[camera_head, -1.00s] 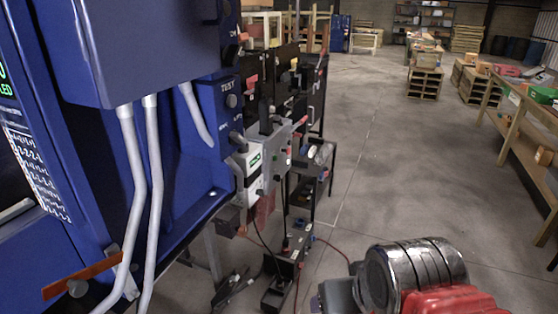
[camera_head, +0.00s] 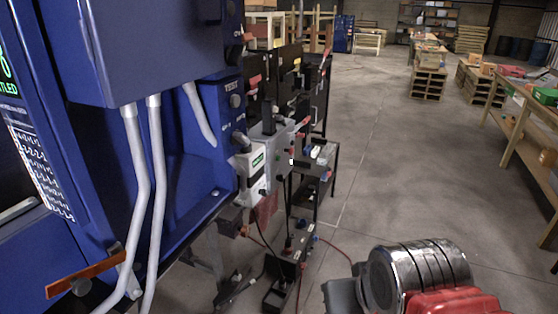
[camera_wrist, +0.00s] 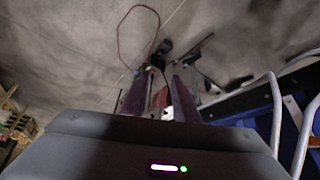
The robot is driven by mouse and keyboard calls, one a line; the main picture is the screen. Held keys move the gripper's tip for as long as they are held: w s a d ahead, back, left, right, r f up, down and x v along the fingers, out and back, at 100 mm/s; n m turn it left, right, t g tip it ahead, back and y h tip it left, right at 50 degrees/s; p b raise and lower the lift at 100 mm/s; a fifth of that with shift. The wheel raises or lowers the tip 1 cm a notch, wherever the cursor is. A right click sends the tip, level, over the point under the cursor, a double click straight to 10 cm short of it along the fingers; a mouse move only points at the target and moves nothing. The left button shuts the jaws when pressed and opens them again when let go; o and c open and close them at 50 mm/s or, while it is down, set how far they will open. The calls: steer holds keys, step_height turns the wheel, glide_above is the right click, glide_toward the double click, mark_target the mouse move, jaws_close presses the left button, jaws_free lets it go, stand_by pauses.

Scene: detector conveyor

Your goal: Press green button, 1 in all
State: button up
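I cannot make out a green button for certain in either view. In the head view, a white box (camera_head: 254,168) with a green label stands at the right end of the blue machine (camera_head: 185,160). A blue panel marked TEST (camera_head: 232,88) with a round dark knob is just above it. My gripper (camera_wrist: 160,76) shows in the wrist view, with two dark fingers apart and nothing clearly held between them. It points toward the grey floor, where a red cable and dark items lie. My gripper's fingers do not show in the head view; only part of my arm does, at the bottom right.
A black shelf rack (camera_head: 316,175) with small items stands right of the white box. Cables run over the floor beneath it. An orange lever (camera_head: 86,274) sticks out at lower left. A wooden table (camera_head: 528,125) stands at right. The floor between is clear.

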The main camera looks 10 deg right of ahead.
jaws_close()
stand_by(0.8)
